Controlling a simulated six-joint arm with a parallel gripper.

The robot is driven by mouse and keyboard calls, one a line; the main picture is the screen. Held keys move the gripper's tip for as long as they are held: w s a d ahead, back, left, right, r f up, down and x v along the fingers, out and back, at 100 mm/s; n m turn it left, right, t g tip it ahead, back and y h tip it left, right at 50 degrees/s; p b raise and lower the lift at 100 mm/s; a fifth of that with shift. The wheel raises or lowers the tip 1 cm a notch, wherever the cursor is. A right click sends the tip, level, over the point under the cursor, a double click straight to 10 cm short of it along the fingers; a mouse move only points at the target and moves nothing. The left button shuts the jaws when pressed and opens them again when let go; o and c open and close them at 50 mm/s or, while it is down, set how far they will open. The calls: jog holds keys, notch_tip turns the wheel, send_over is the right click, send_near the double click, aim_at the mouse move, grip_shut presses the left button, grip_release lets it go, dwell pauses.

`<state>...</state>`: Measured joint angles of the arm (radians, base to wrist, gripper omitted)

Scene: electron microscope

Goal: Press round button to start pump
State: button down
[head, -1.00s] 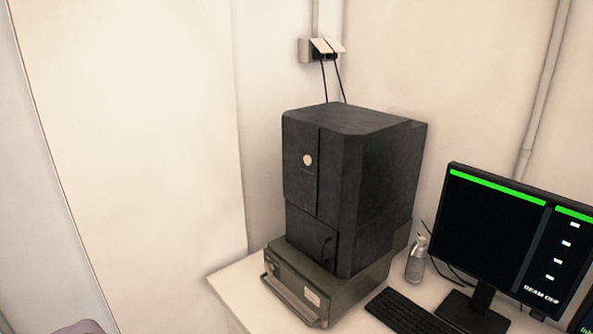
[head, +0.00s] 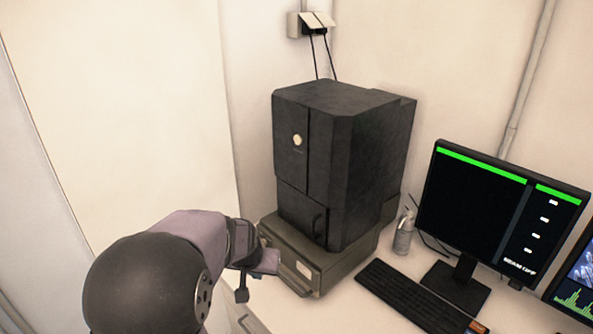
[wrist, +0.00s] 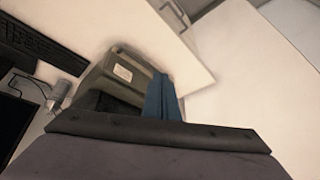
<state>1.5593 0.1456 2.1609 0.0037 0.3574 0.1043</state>
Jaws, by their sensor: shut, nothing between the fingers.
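The dark microscope cabinet (head: 350,160) stands on a grey-brown base unit (head: 335,262) on the table. A small pale round disc (head: 297,140) is on the cabinet's upper front panel; I cannot tell whether it is the round button. My gripper (head: 264,263) is in front of the base unit's left side, well below the disc. I cannot tell whether it touches the base unit. In the wrist view its blue fingers (wrist: 161,98) are together and empty, and the labelled base unit (wrist: 122,73) is beside them. The disc does not show in the wrist view.
A bottle (head: 403,233), a keyboard (head: 410,295) and a monitor (head: 480,215) reading "BEAM OFF" stand to the right. A pale wall panel (head: 120,110) is on the left. The space before the cabinet's upper front is clear.

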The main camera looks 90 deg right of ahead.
aim_at(298, 139)
jog(key=d+r+m+h, duration=0.3)
jog(key=d+r+h, duration=0.2)
jog(key=d+r, duration=0.3)
jog(key=d+r+m+h, duration=0.3)
jog(key=d+r+h, duration=0.3)
jog(key=r, duration=0.9)
jog(key=d, duration=0.2)
jog(key=shift+d+r, duration=0.2)
jog(key=shift+d, duration=0.15)
jog(key=shift+s, duration=0.1)
jog(key=s+d+p, duration=0.5)
jog(key=s+d, duration=0.1)
jog(key=shift+s+d+p, duration=0.15)
jog(key=shift+d+p, duration=0.05)
jog(key=shift+p, duration=0.15)
dwell(0.8)
jog(key=shift+s+d, duration=0.2)
jog(key=shift+s, duration=0.05)
